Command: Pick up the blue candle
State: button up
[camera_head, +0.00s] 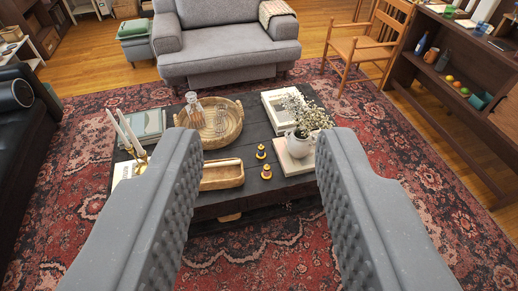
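My gripper (260,145) is open and empty, its two grey ribbed fingers wide apart in the foreground. One is farther back (261,152) and the other is nearer (266,172). They may be candles, but they are too small to tell which one is the blue candle. Two white taper candles (125,131) stand in a brass holder at the table's left, partly hidden by the left finger.
The table also holds a round wicker tray (236,128) with glassware, a wooden tray (223,176), books (148,124) and a white flower vase (299,142). A grey armchair (224,45) stands behind, a wooden chair (364,45) and shelf unit (458,62) right.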

aim_at(260, 155)
jog(key=u, duration=0.1)
jog(key=i, duration=2.1)
jog(key=z, duration=0.2)
